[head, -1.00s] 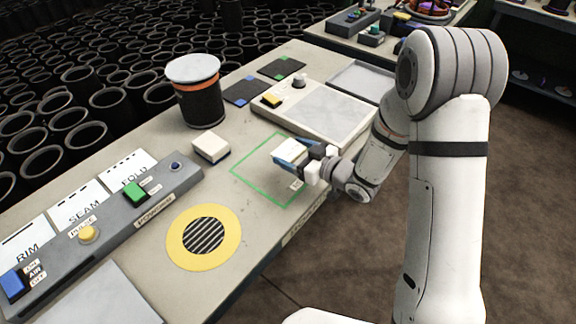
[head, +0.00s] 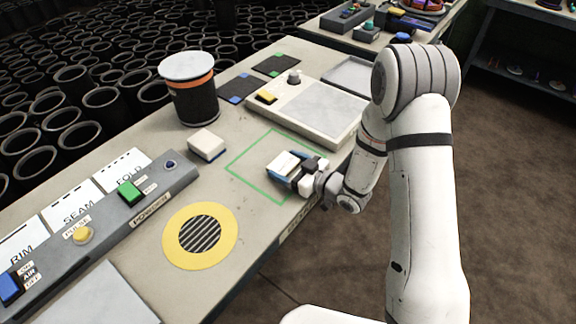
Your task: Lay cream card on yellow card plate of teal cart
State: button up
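No teal cart and no yellow card plate can be made out in the head view. A pale cream piece with a blue side (head: 283,162) is at the tips of my gripper (head: 291,170), over the green-outlined square (head: 248,148) on the bench. I cannot tell whether this piece is a card, or whether the fingers are closed on it. A cream-topped block with a dark blue base (head: 207,143) sits on the bench left of the square, apart from my gripper.
A black canister with a pale lid (head: 190,95) stands on the bench (head: 262,215). A grey-topped unit (head: 315,110) lies behind the square. A yellow ring with a grille (head: 228,240) and a button panel (head: 150,190) are nearer. Many black sleeves crowd the left.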

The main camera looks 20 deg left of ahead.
jog(key=o, duration=0.4)
jog(key=shift+r, duration=0.15)
jog(key=shift+d+r, duration=0.1)
jog(key=v, duration=1.2)
jog(key=shift+b, duration=0.35)
